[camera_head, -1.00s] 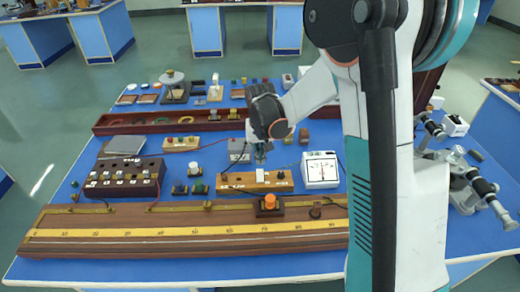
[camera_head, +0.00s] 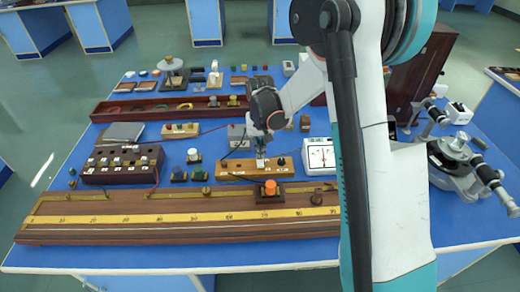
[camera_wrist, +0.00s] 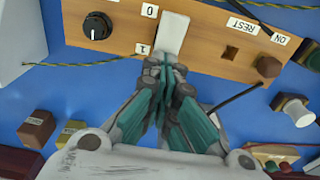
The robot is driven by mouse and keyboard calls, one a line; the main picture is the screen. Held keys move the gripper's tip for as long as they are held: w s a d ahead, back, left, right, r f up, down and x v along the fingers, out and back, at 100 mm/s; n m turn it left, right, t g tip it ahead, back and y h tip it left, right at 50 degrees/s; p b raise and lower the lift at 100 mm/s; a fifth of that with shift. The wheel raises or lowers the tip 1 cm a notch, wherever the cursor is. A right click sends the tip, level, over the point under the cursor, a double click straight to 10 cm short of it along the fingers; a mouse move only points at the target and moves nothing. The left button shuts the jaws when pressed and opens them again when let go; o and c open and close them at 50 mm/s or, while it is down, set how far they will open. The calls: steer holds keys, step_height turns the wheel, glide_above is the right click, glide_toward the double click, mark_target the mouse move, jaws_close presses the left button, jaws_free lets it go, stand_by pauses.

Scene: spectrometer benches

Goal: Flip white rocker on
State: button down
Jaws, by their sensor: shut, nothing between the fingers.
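The white rocker (camera_wrist: 173,34) sits on a wooden board (camera_wrist: 205,48) between the labels 0 and 1 in the wrist view. In the head view the rocker (camera_head: 261,162) shows just below my fingertips, on the same board (camera_head: 225,168). My gripper (camera_wrist: 167,68) is shut and empty, with its tips at the rocker's end near the label 1. The tips cover that end, so I cannot tell whether they touch it. My gripper also shows in the head view (camera_head: 261,150), pointing down over the board.
On the board are a black knob (camera_wrist: 97,26) and a brown button (camera_wrist: 268,66). A white meter (camera_head: 319,155) stands right of the board. An orange-topped block (camera_head: 270,188) sits in front on the long ruler bench (camera_head: 150,217). Thin wires cross nearby.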

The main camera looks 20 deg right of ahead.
steer(key=shift+r, duration=0.2)
steer(key=shift+r+p, duration=0.45)
steer(key=shift+r, duration=0.2)
step_height(320, 180, up, 14)
steer(key=w+p, duration=0.1)
steer(key=p, duration=0.4)
steer(key=shift+w+d, duration=0.25)
steer(key=shift+w, duration=0.15)
steer(key=shift+f, duration=0.1)
